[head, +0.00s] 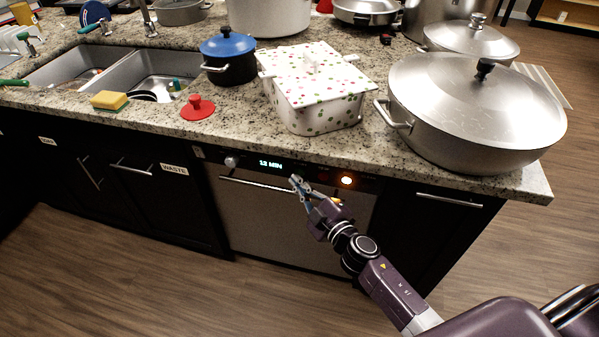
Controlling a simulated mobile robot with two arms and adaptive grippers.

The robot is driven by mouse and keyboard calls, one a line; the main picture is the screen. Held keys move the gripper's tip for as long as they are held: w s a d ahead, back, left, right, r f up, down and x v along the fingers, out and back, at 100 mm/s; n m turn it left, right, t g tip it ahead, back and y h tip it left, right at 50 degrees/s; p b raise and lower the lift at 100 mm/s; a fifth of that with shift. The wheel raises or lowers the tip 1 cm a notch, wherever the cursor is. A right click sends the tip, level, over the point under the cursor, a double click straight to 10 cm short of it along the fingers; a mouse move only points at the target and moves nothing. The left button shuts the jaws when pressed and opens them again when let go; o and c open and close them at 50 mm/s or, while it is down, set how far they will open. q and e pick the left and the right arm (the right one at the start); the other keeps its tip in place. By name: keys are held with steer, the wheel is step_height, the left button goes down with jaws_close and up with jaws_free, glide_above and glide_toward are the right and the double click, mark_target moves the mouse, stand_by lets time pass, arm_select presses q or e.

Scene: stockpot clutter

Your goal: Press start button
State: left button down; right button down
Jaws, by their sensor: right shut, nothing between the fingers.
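The dishwasher (285,222) is built in under the counter, with its door closed. Its black control strip has a green display reading "12 MIN" (270,164), a round knob (231,162) on the left and a round button glowing orange (347,180) on the right. I cannot read the labels, so I cannot tell which control is the start button. My right gripper (296,183) is shut and empty in front of the strip, between the display and the glowing button. I cannot tell whether it touches the panel. My left gripper is out of view.
On the counter above stand a large lidded pan (470,125), a spotted lidded box (315,115), a blue-lidded pot (229,68) and a red lid (197,110). The dishwasher's bar handle (255,183) runs below the strip. The floor in front at left is clear.

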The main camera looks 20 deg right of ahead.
steer(key=shift+s+a, duration=0.75)
steer(key=shift+s, duration=0.3)
steer(key=shift+s+a, duration=0.7)
steer(key=shift+s, duration=0.3)
steer(key=s+d+f+m+g+h, duration=0.1)
steer(key=s+d+f+m+g, duration=0.15)
steer(key=s+f, duration=0.6)
steer(key=s+d+f+m+g+h, duration=0.1)
steer(key=s+f+g, duration=0.2)
steer(key=f, duration=1.1)
steer(key=s+d+f+m+g+h, duration=0.1)
steer(key=s+d+f+m+g, duration=0.3)
steer(key=f, duration=0.8)
steer(key=s+f+g, duration=0.2)
steer(key=s+f, duration=0.3)
steer(key=s, duration=0.6)
steer(key=s+f+m+g, duration=0.1)
steer(key=s+f, duration=0.4)
steer(key=s, duration=0.6)
steer(key=s+f+m+g, duration=0.1)
steer(key=s+f+g, duration=0.2)
steer(key=s, duration=0.7)
step_height(320, 180, down, 2)
steer(key=shift+s+a+f+h, duration=0.15)
steer(key=shift+s+a+h, duration=0.15)
steer(key=shift+s, duration=0.1)
